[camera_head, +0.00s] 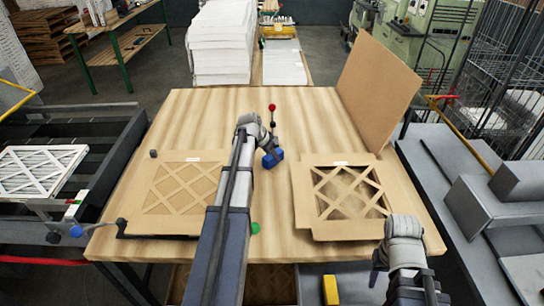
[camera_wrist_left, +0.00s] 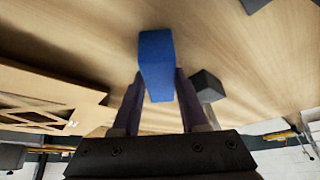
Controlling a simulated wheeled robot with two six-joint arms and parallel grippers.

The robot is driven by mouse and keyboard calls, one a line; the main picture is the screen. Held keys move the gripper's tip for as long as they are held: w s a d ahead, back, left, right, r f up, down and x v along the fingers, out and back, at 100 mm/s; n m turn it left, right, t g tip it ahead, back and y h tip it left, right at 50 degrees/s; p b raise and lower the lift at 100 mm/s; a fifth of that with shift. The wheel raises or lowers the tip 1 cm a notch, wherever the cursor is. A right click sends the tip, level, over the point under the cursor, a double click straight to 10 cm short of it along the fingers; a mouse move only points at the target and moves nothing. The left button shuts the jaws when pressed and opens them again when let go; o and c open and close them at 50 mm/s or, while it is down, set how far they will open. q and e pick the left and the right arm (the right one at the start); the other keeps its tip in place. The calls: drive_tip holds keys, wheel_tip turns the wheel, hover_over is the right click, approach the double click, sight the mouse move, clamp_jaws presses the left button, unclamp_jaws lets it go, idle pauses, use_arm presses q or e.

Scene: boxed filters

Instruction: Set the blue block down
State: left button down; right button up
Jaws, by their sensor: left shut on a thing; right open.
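The blue block (camera_head: 273,157) is near the middle of the wooden table, between the two filter boxes and towards the back. My left gripper (camera_head: 268,150) is shut on it. In the left wrist view the blue block (camera_wrist_left: 156,65) sits between the two fingers of my left gripper (camera_wrist_left: 158,85), its far end sticking out past them over bare wood. I cannot tell whether the block touches the table. My right gripper (camera_head: 378,266) is open at the table's front right edge, with nothing seen in it.
Cardboard filter boxes lie at left (camera_head: 176,206) and right (camera_head: 301,205); the right one's lid (camera_head: 378,92) stands up behind it. A red knob (camera_head: 272,107) shows beyond my left gripper. The back of the table (camera_head: 215,110) is mostly clear.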

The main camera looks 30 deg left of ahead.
use_arm(q)
drive_tip(key=shift+c, duration=2.2)
unclamp_jaws()
drive_tip(key=shift+f, duration=0.15)
drive_tip(key=shift+r, duration=0.25)
drive_tip(key=p+v, duration=1.1)
drive_tip(key=v, duration=0.1)
drive_tip(key=shift+f, duration=0.1)
